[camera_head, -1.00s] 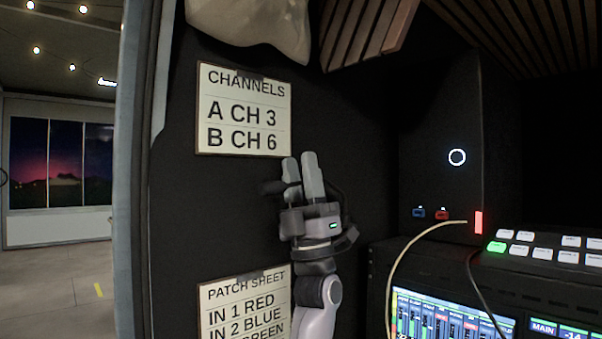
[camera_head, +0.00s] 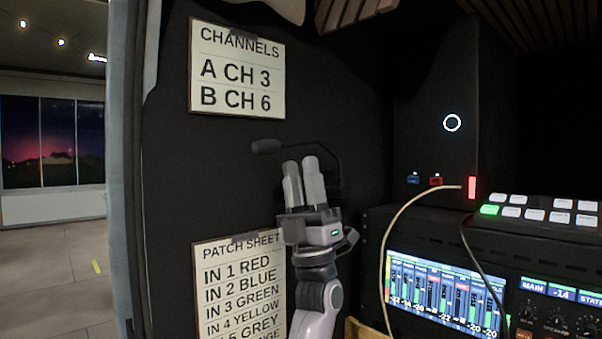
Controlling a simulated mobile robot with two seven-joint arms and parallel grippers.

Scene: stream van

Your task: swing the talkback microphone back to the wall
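The talkback microphone (camera_head: 266,146) is a small black capsule on a thin dark curved boom. It shows against the black wall just below the channels sign, its head pointing left. The boom runs right behind my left fingertips and bends down; its mount is hidden or too dark to tell. My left gripper (camera_head: 304,180) points up, its fingertips just below the boom in the picture. The two grey fingers stand side by side with nothing seen between them; how far apart they are is unclear. My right gripper is not in view.
The channels sign (camera_head: 237,70) and patch sheet (camera_head: 240,290) hang on the black wall. At right are a rack with a lit mixer screen (camera_head: 437,290), a button panel (camera_head: 540,212) and a pale cable (camera_head: 397,225). An open doorway lies at left.

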